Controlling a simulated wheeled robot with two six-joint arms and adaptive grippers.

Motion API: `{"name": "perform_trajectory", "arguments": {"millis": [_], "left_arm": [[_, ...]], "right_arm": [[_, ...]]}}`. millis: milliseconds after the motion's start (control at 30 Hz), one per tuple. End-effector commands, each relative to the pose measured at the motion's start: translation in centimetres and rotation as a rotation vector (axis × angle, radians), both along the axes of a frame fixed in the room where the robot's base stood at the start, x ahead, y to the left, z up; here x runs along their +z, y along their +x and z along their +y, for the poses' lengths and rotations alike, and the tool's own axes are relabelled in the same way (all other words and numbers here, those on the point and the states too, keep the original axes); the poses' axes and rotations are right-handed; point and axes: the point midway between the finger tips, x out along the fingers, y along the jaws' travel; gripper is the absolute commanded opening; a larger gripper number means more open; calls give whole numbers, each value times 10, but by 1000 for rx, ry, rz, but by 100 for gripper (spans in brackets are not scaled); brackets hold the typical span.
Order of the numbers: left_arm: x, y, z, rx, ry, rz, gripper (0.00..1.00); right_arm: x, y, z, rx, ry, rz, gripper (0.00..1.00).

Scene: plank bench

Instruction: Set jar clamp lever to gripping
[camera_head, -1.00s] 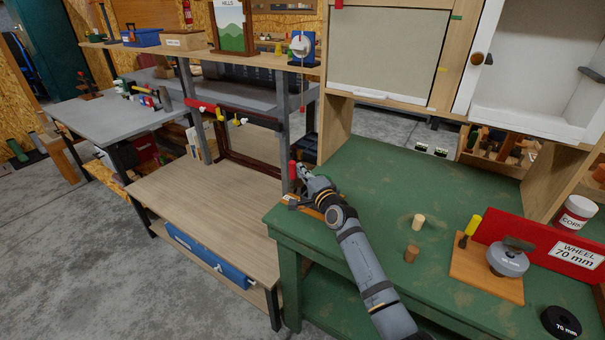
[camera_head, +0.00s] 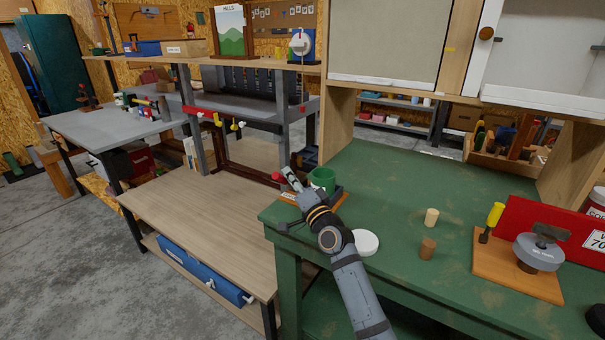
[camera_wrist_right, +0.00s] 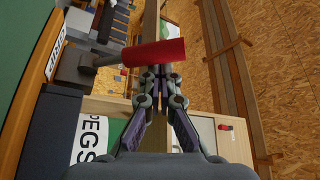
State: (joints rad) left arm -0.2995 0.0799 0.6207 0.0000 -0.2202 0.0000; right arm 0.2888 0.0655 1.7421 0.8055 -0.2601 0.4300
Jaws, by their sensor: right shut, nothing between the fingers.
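The clamp lever has a red grip on a grey metal rod. In the right wrist view its red grip (camera_wrist_right: 155,53) lies across the picture just beyond the fingertips; the rod runs left. In the head view the red end (camera_head: 277,177) shows small by the green bench's left edge. My right gripper (camera_head: 289,174) is shut and empty beside it; its closed fingers (camera_wrist_right: 160,72) are close to the grip, and I cannot tell whether they touch. A green jar (camera_head: 322,179) stands on the clamp's wooden base (camera_head: 342,198), partly behind my gripper. My left gripper is not in view.
A white round lid (camera_head: 365,242) lies on the green bench (camera_head: 400,185) beside my right arm. Two small wooden pegs (camera_head: 431,217) stand further right. A board with a grey wheel (camera_head: 538,252) and yellow-handled tool is at far right. A lower plank bench (camera_head: 200,200) is left.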

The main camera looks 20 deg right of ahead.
Motion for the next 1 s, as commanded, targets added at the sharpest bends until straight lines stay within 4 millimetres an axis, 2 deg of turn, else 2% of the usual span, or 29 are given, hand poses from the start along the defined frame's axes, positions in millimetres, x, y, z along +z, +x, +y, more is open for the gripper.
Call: {"name": "perform_trajectory", "arguments": {"millis": [33,200,567,667,1000], "left_arm": [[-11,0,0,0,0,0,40],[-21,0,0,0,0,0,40],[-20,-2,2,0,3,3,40],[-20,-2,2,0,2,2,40],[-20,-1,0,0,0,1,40]], "right_arm": [[-7,-2,3,0,3,-1,0],[-12,-7,9,1,6,3,0],[-13,-11,9,-1,4,4,0],[-17,-23,7,0,3,6,0],[-36,-94,-6,0,1,7,0]]}}
